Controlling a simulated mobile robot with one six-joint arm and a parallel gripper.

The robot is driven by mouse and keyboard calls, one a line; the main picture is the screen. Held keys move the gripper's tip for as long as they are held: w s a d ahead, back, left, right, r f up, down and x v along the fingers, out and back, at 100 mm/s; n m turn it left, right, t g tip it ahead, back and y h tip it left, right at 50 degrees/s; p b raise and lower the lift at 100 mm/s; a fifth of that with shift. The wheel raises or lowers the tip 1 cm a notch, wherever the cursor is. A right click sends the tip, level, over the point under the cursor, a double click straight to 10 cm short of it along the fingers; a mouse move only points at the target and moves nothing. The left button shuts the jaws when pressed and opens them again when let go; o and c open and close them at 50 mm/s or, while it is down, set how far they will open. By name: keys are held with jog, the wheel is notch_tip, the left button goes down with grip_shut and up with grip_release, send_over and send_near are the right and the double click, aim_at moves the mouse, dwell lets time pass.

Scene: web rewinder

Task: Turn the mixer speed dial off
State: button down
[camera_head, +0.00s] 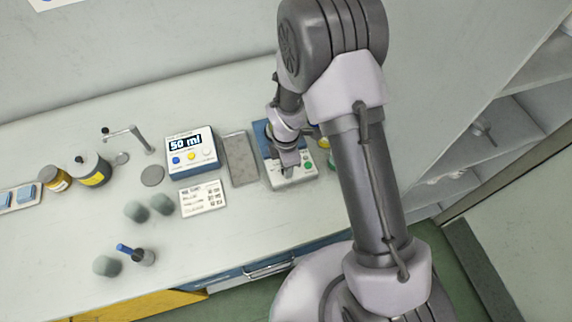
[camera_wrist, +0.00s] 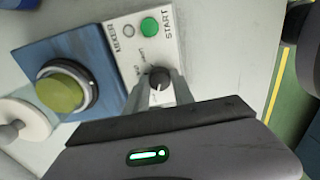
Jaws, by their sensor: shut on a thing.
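The mixer control box (camera_head: 292,176) stands on the bench at the right of the row of devices, mostly under my arm. In the wrist view its light panel (camera_wrist: 129,45) carries a green START button (camera_wrist: 149,27), a grey round lamp or button and a small dark dial (camera_wrist: 158,77). My gripper (camera_wrist: 159,84) is shut on the dial, with a finger on each side of it. In the head view my gripper (camera_head: 288,163) reaches down onto the panel. The dial's pointer and most of its markings are hidden or too small to read.
A grey tray (camera_head: 240,158), a "50 ml" display unit (camera_head: 191,152) and a label card (camera_head: 203,198) stand to the left.

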jog(key=c, duration=1.1)
grip_release()
notch_tip(320, 180, up, 18)
jog(key=p, duration=0.4)
jog(key=shift+f+p, duration=0.25)
jog(key=shift+p, duration=0.05)
